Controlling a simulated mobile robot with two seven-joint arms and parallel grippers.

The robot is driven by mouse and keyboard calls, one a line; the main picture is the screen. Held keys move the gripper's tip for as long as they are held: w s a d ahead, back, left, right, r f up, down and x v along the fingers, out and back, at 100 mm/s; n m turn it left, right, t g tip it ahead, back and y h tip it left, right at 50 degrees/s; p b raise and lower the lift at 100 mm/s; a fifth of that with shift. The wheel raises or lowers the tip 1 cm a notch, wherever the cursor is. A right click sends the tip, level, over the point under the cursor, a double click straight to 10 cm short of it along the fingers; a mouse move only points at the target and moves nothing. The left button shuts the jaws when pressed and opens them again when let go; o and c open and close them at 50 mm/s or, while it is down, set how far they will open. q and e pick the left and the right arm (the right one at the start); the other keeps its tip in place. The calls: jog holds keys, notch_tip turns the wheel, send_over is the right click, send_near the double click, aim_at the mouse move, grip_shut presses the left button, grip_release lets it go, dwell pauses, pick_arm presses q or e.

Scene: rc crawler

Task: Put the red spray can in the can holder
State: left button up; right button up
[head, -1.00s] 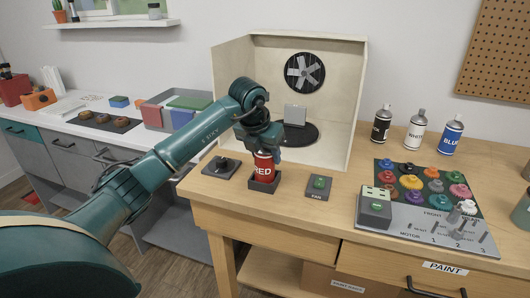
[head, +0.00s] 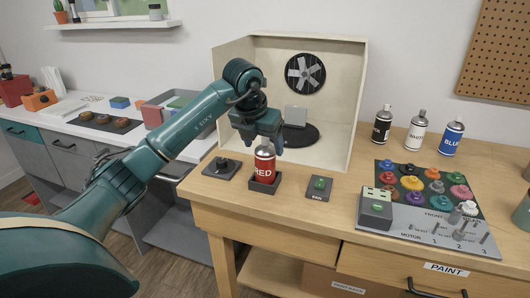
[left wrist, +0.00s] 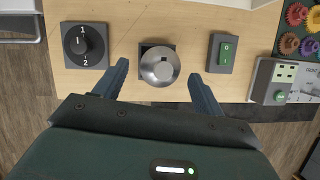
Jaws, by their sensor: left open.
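The red spray can (head: 265,166) stands upright in the dark square can holder (head: 262,184) near the front edge of the wooden table. In the left wrist view the can (left wrist: 160,66) shows from above as a round grey top, with the holder's dark edge (left wrist: 146,45) around part of it. My left gripper (head: 262,142) is open just above and behind the can. Its two fingers (left wrist: 160,85) are spread to either side of the can, apart from it. My right gripper is not in view.
A dial box (head: 221,168) sits left of the holder and a green FAN switch (head: 319,187) right of it. Behind stands an open spray booth (head: 345,110) with a fan. Black, white and blue cans (head: 449,137) stand at the back right, behind a gear board (head: 440,225).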

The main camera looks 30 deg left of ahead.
pick_arm(q)
jog(key=v, duration=0.8)
jog(key=s+d+f+m+g+h, duration=0.15)
jog(key=d+f+h, duration=0.3)
jog(key=d, duration=0.45)
jog(key=s+d+f+m+g+h, duration=0.1)
jog(key=d+f+m+h, duration=0.1)
jog(key=d+f+h, duration=0.5)
jog(key=s+d+r+n+t+h, duration=0.1)
jog(key=s+d+n+h, duration=0.1)
jog(key=s+d+h, duration=0.35)
jog(key=s+d+r+n+t+h, duration=0.1)
jog(key=s+d+n+h, duration=0.1)
jog(key=d, duration=0.6)
jog(key=s+a+f+n+t+y, duration=0.2)
jog(key=a+f+n+t+y, duration=0.35)
jog(key=n, duration=0.85)
jog(key=s+a+f+n+t+y, duration=0.25)
jog(key=f+n+t+y, duration=0.45)
jog(key=f+n, duration=0.55)
jog(key=s+f+n+g+y, duration=0.2)
jog(key=s+f+n+g, duration=0.3)
jog(key=s+f, duration=0.1)
jog(key=shift+s+d+f, duration=0.3)
jog(key=shift+s+d, duration=0.05)
jog(key=shift+s, duration=0.55)
